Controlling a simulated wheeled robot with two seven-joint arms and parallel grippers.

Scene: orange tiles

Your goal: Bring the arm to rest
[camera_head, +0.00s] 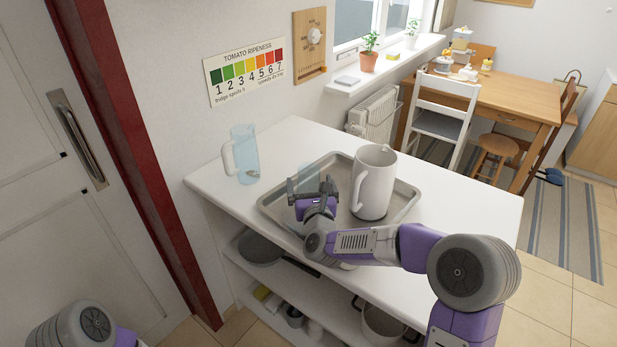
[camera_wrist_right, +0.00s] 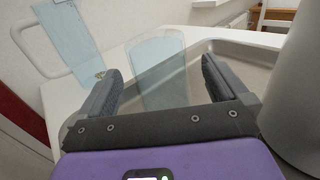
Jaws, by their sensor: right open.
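My right gripper (camera_head: 313,187) is open over the left part of a grey metal tray (camera_head: 405,197) on the white counter. A clear bluish glass (camera_head: 308,176) stands just behind it, partly hidden by the gripper. In the right wrist view the open fingers (camera_wrist_right: 160,68) frame the glass (camera_wrist_right: 160,52) with a gap on both sides. I cannot tell whether it stands between the fingertips or just beyond them. My right forearm passes in front of the tray. My left gripper is out of view; only part of my left arm shows at the bottom left.
A tall white pitcher (camera_head: 373,186) stands on the tray, right of the gripper and close to my forearm. A light-blue pitcher (camera_head: 244,157) stands on the counter (camera_head: 217,190) left of the tray. Pans and pots sit on shelves below. A red door frame (camera_head: 134,140) rises at left.

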